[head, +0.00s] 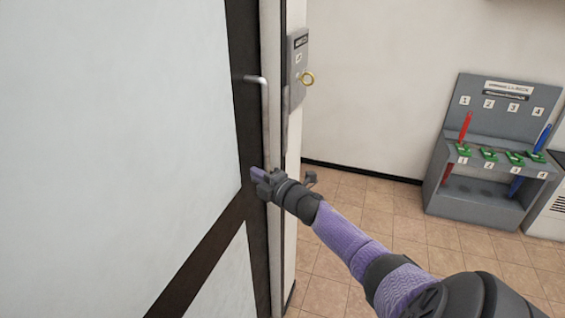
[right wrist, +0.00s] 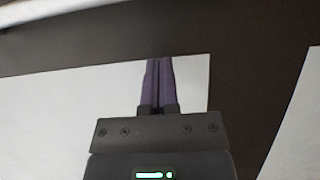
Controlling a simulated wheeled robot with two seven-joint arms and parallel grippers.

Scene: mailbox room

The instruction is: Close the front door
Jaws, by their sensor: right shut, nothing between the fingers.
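The front door (head: 120,110) fills the left of the head view, with large pale panels in a dark brown frame. A silver bar handle (head: 265,110) runs down near its right edge. My right gripper (head: 258,174) is shut and empty, its fingertips at the dark frame beside the lower part of the handle. The shut purple fingers also show in the right wrist view (right wrist: 158,70), pointing at the door's pale panel (right wrist: 70,105) and dark frame (right wrist: 250,75). I cannot tell whether the tips touch the door. My left gripper is out of view.
A grey numbered rack (head: 490,150) with red and blue tools stands against the back wall. The tiled floor (head: 385,215) between is clear.

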